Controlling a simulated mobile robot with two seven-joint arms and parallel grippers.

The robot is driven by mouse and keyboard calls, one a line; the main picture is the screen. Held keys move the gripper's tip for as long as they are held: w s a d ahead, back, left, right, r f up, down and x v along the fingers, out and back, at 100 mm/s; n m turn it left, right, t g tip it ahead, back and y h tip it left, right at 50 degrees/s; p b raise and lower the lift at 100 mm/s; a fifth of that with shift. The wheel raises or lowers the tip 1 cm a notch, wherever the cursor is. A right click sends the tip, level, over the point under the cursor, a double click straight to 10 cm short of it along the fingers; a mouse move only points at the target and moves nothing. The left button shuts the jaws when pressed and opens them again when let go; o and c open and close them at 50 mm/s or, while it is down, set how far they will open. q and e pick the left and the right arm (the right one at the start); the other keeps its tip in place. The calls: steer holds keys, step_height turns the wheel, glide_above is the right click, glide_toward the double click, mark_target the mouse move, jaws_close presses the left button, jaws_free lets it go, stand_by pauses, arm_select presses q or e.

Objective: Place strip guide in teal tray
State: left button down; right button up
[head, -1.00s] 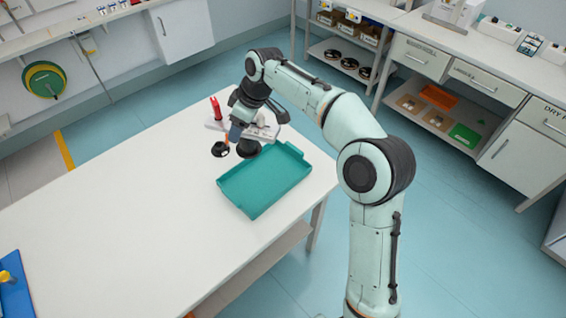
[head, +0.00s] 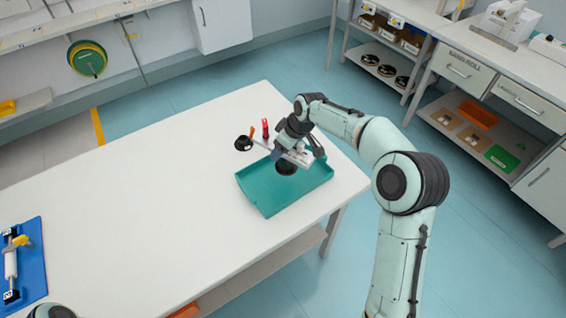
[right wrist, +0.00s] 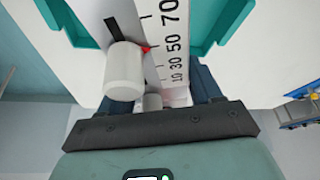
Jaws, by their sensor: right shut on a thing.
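The teal tray (head: 268,198) stands near the far right corner of the white table. My right gripper (head: 292,153) is over the tray's far side, shut on the strip guide (head: 300,157). In the right wrist view the strip guide (right wrist: 160,30) is a pale strip with a black number scale, a red pointer and a white knob. Teal tray walls (right wrist: 225,22) show on both sides behind it. My arm hides part of the guide in the head view, and I cannot tell whether it touches the tray. My left gripper is out of view.
A black round holder (head: 243,143) with an orange item and a red upright tool (head: 265,129) stand just beyond the tray. A blue board with a roller (head: 32,262) lies at the table's left end. The middle of the table (head: 140,200) is clear.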

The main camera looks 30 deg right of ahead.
mark_target(296, 153)
steer(key=shift+f, duration=3.3)
steer(key=shift+f, duration=0.15)
steer(key=o, duration=1.3)
steer(key=shift+o, duration=0.2)
steer(key=shift+r, duration=0.25)
steer(key=v, duration=1.1)
steer(key=shift+s+r, duration=0.25)
steer(key=shift+r, duration=0.05)
